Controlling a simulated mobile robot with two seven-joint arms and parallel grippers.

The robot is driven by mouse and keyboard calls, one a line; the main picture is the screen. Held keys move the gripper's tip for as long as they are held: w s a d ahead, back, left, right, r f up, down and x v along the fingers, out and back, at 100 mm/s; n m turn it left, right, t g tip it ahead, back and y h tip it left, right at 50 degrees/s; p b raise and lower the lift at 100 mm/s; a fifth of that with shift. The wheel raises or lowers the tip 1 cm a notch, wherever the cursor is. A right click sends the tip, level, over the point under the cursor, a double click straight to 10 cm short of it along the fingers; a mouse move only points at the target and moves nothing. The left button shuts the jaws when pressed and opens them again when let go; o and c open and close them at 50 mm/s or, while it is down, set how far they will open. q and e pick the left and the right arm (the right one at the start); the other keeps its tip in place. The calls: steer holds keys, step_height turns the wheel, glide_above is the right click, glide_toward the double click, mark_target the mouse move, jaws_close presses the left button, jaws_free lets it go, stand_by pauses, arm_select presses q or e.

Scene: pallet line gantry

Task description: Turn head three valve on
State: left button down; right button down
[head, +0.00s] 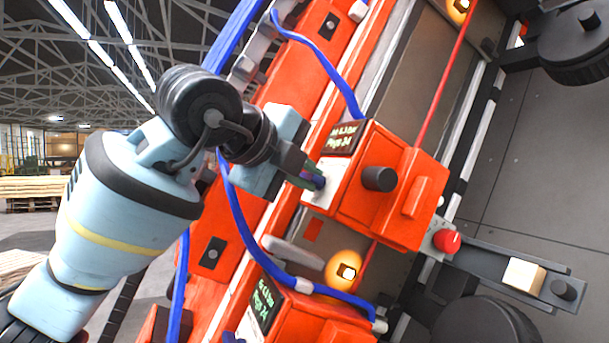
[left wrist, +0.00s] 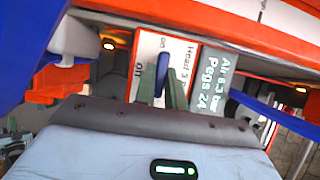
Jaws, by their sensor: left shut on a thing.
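The head three valve shows in the left wrist view as a blue lever (left wrist: 162,72) on a white plate (left wrist: 149,45) lettered "Head 3", "on" and "off". My left gripper (head: 312,178) reaches the white plate (head: 325,190) on the side of an orange head unit (head: 378,210). Its fingers are shut on the lever, one on each side, also in the left wrist view (left wrist: 163,92). They hide the lever's lower part. My right gripper is not in view.
Blue hoses (head: 238,205) loop close around my left gripper. A second orange unit (head: 300,318) sits below, near a lit amber lamp (head: 346,271). A dark display (left wrist: 213,80) reads air and pegs. A red button (head: 447,241) and a wooden block (head: 524,275) are right.

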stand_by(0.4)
arm_select(q)
steer(key=c, duration=1.5)
jaws_free()
steer(key=shift+o, duration=0.2)
steer(key=v, duration=0.7)
steer(key=shift+s+a+r, duration=0.15)
steer(key=shift+s+r, duration=0.1)
steer(key=shift+s, duration=0.05)
